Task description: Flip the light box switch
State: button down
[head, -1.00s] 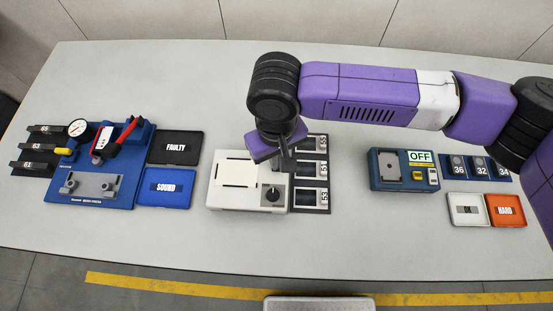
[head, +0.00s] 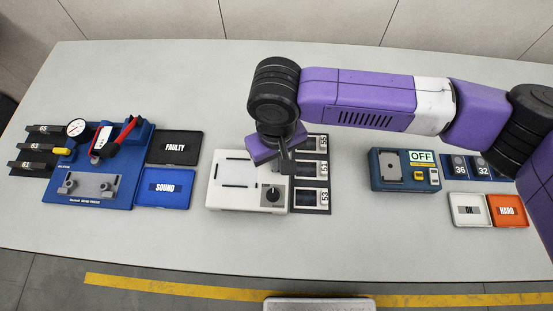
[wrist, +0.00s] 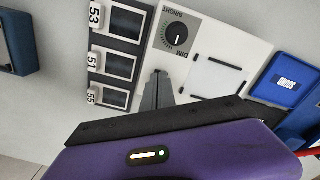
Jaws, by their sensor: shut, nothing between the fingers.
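The white light box (head: 222,197) stands near the middle of the table, with a pale panel and a black dial (head: 272,194) at its front right corner. In the wrist view the dial (wrist: 178,36) is marked DIM and BRIGHT. My gripper (head: 287,168) is shut and empty, pointing down over the right edge of the box, behind the dial. In the wrist view my gripper's fingertips (wrist: 159,76) are over the box beside the pale panel (wrist: 217,77). I cannot make out the switch; the fingers may cover it. Whether the tips touch the box is unclear.
A rack of film cards (head: 326,199) numbered 53, 51 and 55 adjoins the box's right side. FAULTY (head: 174,158) and SOUND (head: 164,202) trays lie left, beside a blue gauge fixture (head: 110,188). A blue tester (head: 384,184) with an OFF sign stands right.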

notch_tip(320, 180, up, 7)
jog(key=p, duration=0.6)
jog(key=shift+p, duration=0.35)
dwell(0.6)
